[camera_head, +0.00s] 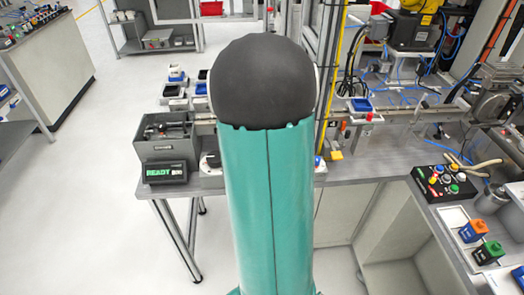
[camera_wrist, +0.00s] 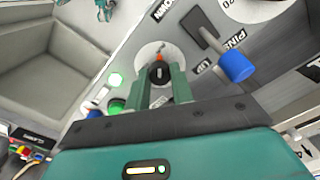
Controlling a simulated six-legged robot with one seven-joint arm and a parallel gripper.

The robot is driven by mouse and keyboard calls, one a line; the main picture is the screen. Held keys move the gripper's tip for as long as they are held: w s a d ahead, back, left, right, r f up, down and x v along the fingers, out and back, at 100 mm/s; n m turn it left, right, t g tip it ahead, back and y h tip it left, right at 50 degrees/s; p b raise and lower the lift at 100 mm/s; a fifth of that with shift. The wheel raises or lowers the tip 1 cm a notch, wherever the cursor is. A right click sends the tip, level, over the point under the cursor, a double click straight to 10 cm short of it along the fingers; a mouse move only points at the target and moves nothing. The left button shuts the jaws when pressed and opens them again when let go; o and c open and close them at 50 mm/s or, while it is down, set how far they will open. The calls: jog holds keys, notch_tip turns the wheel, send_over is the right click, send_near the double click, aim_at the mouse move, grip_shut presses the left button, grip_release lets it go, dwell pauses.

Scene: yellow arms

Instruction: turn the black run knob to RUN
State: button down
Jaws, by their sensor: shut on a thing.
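The black run knob (camera_wrist: 159,74) sits on a round pale plate on a light panel in the wrist view, with an orange mark at its upper edge. My gripper (camera_wrist: 160,84) has its two teal fingers on either side of the knob, shut on it. The fingers hide part of the knob and plate. The lettering near the plate is upside down and partly cut off, so I cannot tell which setting the knob is at. In the head view my arm covers the middle, and neither gripper nor knob shows.
A blue-tipped lever (camera_wrist: 236,67) stands close to the right of the fingers. A READY display (camera_head: 165,172) stands on the bench's left end. The floor at left is clear.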

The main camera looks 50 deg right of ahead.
dwell(0.4)
jog(key=c, duration=1.2)
grip_release()
notch_tip(320, 180, up, 14)
jog(key=w+a+r+n+t, duration=0.15)
jog(key=a+n, duration=0.25)
jog(key=a, duration=0.7)
jog(key=w+a+r+n+t, duration=0.15)
jog(key=a+n, duration=0.25)
jog(key=a, duration=0.6)
jog(key=s+a+f+n+t, duration=0.1)
jog(key=s+a+n, duration=0.2)
jog(key=a, duration=0.4)
jog(key=s+a+f+n+t, duration=0.1)
jog(key=s+a+n, duration=0.2)
jog(key=a+n, duration=0.2)
jog(key=a, duration=0.3)
jog(key=shift+a+n+t, duration=0.25)
jog(key=shift+n+t, duration=0.05)
